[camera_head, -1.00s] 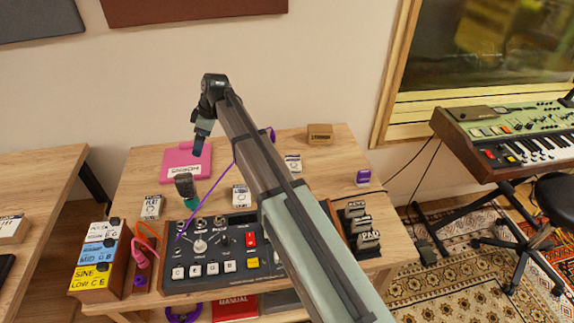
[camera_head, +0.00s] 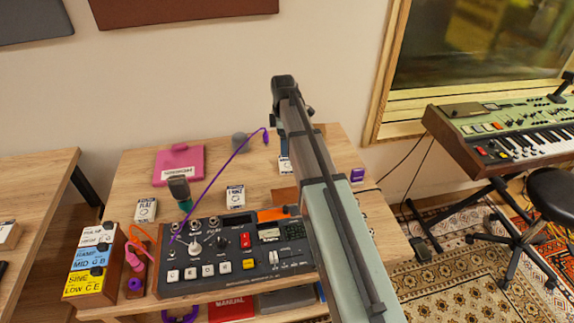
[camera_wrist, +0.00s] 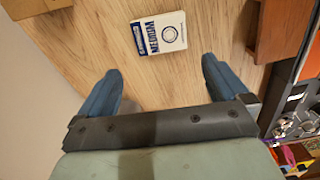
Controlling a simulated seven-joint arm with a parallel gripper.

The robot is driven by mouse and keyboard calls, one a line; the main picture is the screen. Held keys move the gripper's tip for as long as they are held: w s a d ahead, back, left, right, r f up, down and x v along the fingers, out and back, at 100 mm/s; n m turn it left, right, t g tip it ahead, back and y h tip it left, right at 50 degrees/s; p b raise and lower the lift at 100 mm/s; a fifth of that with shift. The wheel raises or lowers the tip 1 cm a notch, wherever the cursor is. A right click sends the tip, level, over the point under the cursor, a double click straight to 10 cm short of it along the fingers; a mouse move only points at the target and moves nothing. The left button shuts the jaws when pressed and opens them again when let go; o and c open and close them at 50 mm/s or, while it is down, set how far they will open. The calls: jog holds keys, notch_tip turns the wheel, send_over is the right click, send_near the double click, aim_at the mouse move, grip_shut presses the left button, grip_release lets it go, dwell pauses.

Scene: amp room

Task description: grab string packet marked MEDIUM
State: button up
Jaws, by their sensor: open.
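The string packet marked MEDIUM (camera_wrist: 158,34) is white with a blue end and lies flat on the wooden table. In the wrist view it is just beyond the fingertips, slightly tilted and not touched. In the head view a white packet (camera_head: 285,166) shows partly behind my arm; its label cannot be read there. My gripper (camera_wrist: 160,67) is open and empty, with its two blue-grey fingers spread to either side of the line to the packet.
Other packets (camera_head: 235,196) (camera_head: 145,210), a pink case (camera_head: 178,164), a purple cable (camera_head: 215,180) and a control box (camera_head: 210,262) occupy the table.

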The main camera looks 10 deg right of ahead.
send_over(286, 162)
jog(key=f, duration=0.5)
jog(key=shift+w+a, duration=0.1)
jog(key=shift+a, duration=0.3)
jog(key=shift+d+f, duration=0.15)
jog(key=shift+f, duration=1.15)
jog(key=shift+d+f, duration=0.15)
jog(key=shift+f, duration=1.1)
jog(key=shift+c, duration=0.2)
jog(key=c, duration=0.7)
jog(key=shift+r, duration=0.1)
